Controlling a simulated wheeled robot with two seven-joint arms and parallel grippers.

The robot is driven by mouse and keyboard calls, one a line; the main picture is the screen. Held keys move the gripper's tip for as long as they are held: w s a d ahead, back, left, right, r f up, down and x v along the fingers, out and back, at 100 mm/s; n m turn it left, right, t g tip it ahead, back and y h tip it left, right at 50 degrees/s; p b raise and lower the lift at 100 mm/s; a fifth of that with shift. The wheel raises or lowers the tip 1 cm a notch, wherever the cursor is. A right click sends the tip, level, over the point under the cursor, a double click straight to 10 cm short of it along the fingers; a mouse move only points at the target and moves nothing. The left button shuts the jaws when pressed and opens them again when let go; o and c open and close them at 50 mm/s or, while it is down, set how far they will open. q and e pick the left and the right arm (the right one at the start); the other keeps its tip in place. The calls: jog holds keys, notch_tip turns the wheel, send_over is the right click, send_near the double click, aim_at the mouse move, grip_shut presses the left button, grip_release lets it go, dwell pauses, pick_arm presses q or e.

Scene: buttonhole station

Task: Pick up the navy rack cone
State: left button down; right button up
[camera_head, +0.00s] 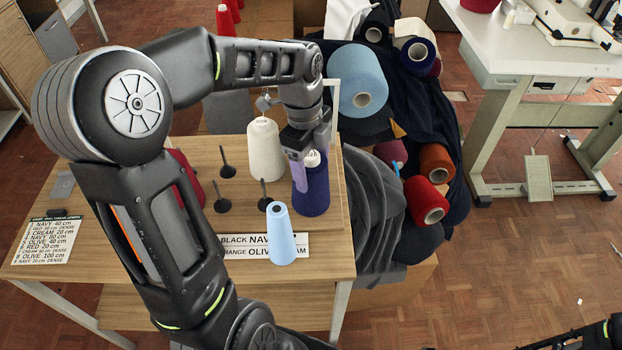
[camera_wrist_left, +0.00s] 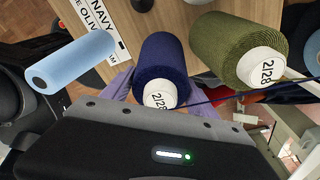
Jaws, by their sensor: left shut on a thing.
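The navy rack cone (camera_head: 312,198) is a dark blue thread cone with a white top, upright at the right of the wooden rack board. My left gripper (camera_head: 307,172) reaches down over it from above, its purple fingers on either side. It is shut on the cone. In the left wrist view the navy cone (camera_wrist_left: 162,62) sits between the purple fingers, its white end marked 2/28 towards the camera. Whether its base is clear of the board I cannot tell.
An olive cone (camera_wrist_left: 235,45) stands close beside the navy one. A cream cone (camera_head: 265,150) and a light blue cone (camera_head: 280,235) are near too. Bare dark pegs (camera_head: 227,163) stand to the left. Grey cloth (camera_head: 375,220) and heaped cones lie right of the table.

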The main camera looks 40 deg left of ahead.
pick_arm(q)
notch_tip(320, 180, up, 10)
jog(key=shift+r, duration=0.1)
dwell(0.4)
dwell(0.5)
jog(key=shift+r+p, duration=0.95)
